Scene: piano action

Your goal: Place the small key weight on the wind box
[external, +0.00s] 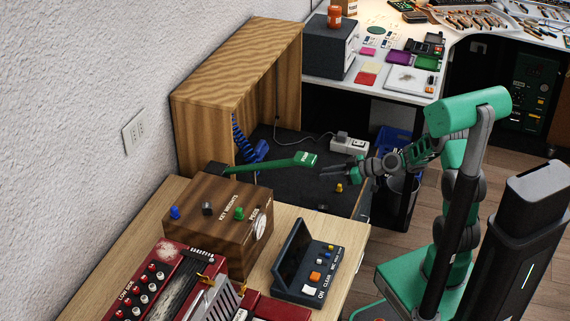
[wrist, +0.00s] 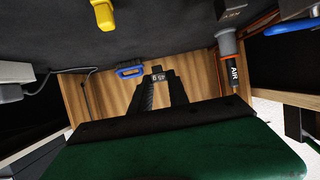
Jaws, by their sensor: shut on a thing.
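My gripper (wrist: 160,92) is shut on a small dark grey weight (wrist: 158,77) with "45 g" lettering, upside down in the wrist view. In the external view my gripper (external: 326,171) is above the dark mat (external: 288,186) in front of the open wooden cabinet (external: 238,88); the held weight is too small to make out there. A brown box (external: 232,248) labelled "KEY WEIGHTS" stands on the wooden table, with blue, dark and green knob-like weights on top. No wind box label is legible, so I cannot tell which thing it is.
A yellow weight (external: 339,187) stands on the mat below my gripper. A white power strip (external: 349,146) is behind. A blue coiled hose (external: 240,135) is by the cabinet. A dark control box (external: 308,264) stands on the table.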

